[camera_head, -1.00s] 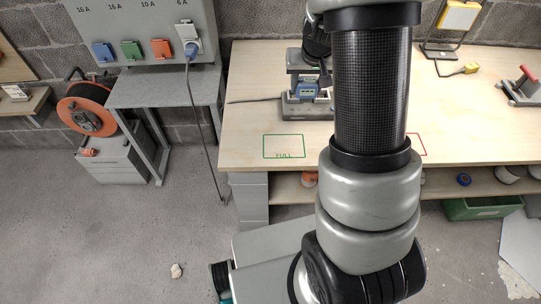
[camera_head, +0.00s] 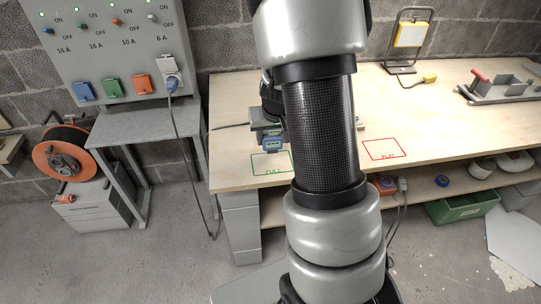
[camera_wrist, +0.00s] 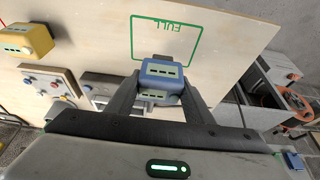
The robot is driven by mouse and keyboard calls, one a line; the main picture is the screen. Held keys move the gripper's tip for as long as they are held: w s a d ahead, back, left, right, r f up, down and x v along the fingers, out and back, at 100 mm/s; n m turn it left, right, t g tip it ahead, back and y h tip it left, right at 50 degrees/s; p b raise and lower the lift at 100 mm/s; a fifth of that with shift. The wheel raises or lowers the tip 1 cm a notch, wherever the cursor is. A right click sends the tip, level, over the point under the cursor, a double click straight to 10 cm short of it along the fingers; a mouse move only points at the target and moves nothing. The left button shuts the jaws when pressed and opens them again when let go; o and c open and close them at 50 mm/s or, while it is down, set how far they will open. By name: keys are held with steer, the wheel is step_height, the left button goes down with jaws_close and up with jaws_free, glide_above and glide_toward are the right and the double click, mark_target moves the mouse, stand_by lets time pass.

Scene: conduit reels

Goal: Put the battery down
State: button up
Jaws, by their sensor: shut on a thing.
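My gripper (camera_wrist: 160,95) is shut on a blue battery (camera_wrist: 160,72) with dark slots on its face. The battery also shows in the head view (camera_head: 271,145), left of my arm and just behind the green FULL outline (camera_head: 258,165). In the wrist view the battery overlaps the bottom line of that outline (camera_wrist: 190,52), whose inside looks bare. I cannot tell whether the battery touches the table. A red FLAT outline (camera_head: 384,149) lies empty to the right of my arm.
In the wrist view a yellow block (camera_wrist: 27,38) and a board with knobs (camera_wrist: 45,82) stand to the left. A blue plug's cable (camera_head: 187,140) hangs left of the bench. My arm hides the bench's middle.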

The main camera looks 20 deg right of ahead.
mark_target(272, 149)
steer(key=shift+f+b, duration=0.7)
steer(key=shift+f, duration=1.75)
steer(key=shift+f, duration=0.1)
steer(key=o, duration=1)
